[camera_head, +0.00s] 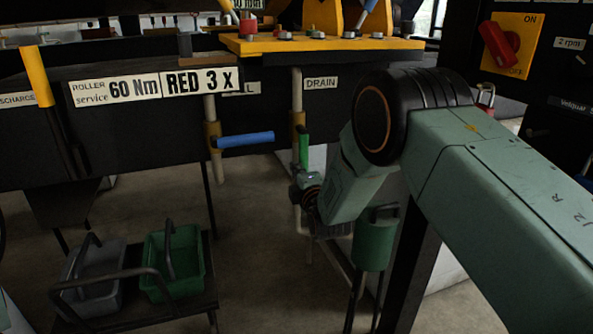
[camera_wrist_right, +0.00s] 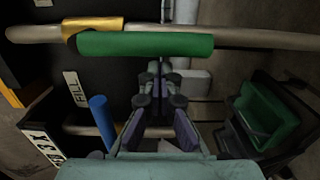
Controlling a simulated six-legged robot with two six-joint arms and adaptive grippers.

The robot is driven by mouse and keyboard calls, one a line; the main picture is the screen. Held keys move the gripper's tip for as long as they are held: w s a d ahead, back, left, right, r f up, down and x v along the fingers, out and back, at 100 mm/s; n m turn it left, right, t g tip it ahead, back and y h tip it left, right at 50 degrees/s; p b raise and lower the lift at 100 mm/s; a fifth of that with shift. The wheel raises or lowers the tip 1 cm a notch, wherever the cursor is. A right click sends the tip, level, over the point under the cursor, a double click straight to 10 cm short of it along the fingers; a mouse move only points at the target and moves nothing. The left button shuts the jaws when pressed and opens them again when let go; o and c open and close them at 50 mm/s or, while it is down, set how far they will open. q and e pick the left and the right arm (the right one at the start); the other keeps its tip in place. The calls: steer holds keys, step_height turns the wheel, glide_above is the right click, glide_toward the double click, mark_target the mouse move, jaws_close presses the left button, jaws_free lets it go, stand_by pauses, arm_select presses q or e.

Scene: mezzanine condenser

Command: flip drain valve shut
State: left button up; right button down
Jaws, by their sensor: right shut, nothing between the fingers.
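The drain valve has a green handle (camera_head: 303,150) that stands vertical along its pipe (camera_head: 297,90), below the DRAIN label (camera_head: 321,83). In the right wrist view the green handle (camera_wrist_right: 145,45) lies parallel to the pipe (camera_wrist_right: 255,38), beside a yellow-brown valve body (camera_wrist_right: 92,28). My right gripper (camera_head: 303,193) is just below the handle in the head view, partly hidden by its own wrist. In the wrist view the right gripper (camera_wrist_right: 160,78) is shut and empty, its tips pointing toward the handle. I cannot tell whether they touch. My left gripper is out of view.
The blue handle (camera_head: 245,139) on the neighbouring FILL pipe sticks out sideways. A green crate (camera_head: 189,270) and a grey crate (camera_head: 95,285) rest on a low cart at lower left. A green bucket (camera_head: 373,245) is below my right arm. A red switch (camera_head: 500,46) is at upper right.

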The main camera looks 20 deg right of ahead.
steer(key=shift+d+n, duration=0.35)
steer(key=shift+n, duration=0.05)
